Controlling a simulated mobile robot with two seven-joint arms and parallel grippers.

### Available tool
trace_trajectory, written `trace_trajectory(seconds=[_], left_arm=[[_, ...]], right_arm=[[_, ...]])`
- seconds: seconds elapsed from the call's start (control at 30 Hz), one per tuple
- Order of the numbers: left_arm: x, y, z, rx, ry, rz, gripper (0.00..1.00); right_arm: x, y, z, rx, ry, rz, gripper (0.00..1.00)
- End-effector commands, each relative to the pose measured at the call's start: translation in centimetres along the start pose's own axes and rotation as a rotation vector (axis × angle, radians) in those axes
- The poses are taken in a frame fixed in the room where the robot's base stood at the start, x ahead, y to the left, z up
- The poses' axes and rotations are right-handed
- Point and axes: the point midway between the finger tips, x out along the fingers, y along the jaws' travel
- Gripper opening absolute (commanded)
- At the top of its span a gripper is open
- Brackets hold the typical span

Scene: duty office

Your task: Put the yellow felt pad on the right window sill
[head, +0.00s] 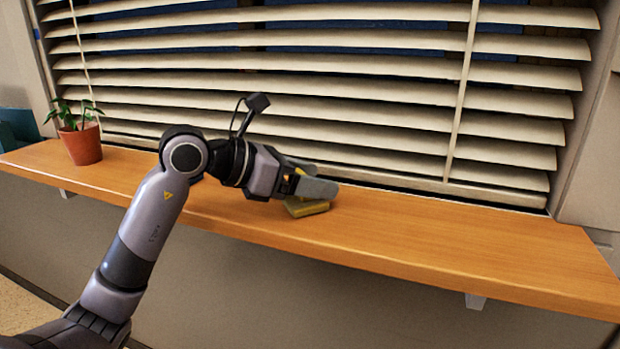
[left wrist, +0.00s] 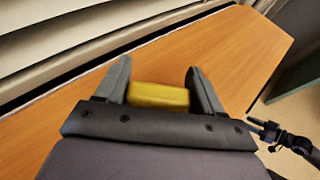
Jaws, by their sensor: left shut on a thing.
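The yellow felt pad (head: 305,208) is at my left gripper (head: 318,188), at the middle of the orange wooden window sill (head: 420,235). In the left wrist view the pad (left wrist: 158,95) sits between the two grey fingers of the left gripper (left wrist: 160,90), which is shut on it. The fingers hide part of the pad in the head view. The pad is at or just above the sill's surface; I cannot tell whether it touches. My right gripper is not clearly in view.
A potted plant (head: 82,143) in a red-brown pot stands at the left end of the sill. White blinds (head: 330,120) hang right behind the sill. The sill's right part is bare.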

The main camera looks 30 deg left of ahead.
Motion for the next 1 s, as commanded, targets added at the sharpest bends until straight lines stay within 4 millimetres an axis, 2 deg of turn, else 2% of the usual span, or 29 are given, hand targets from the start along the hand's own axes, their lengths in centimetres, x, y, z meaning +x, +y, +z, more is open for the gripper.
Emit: trace_trajectory(seconds=[0.1,0.13,0.2,0.6,0.67,1.0], left_arm=[[0.2,0.0,-0.5,0.0,0.0,0.0,0.37],[0.1,0.0,-0.3,0.0,0.001,0.0,0.77],[0.1,0.0,-0.3,0.0,0.001,0.0,0.93],[-0.1,0.0,0.3,-0.001,0.0,-0.001,0.93],[-0.9,0.1,-0.1,0.001,0.002,0.004,0.93],[-7.4,0.0,-0.2,0.003,0.002,0.004,0.93]], right_arm=[[0.3,0.0,0.4,0.001,-0.001,-0.001,0.43],[0.2,0.0,0.3,0.002,-0.002,-0.001,0.43],[0.2,0.0,0.3,0.002,-0.002,-0.001,0.43],[-0.1,-0.2,-0.3,0.009,0.001,-0.001,0.43],[0.2,-0.2,0.1,0.01,0.003,-0.001,0.43],[0.8,-0.2,1.0,0.015,-0.004,-0.003,0.43]])
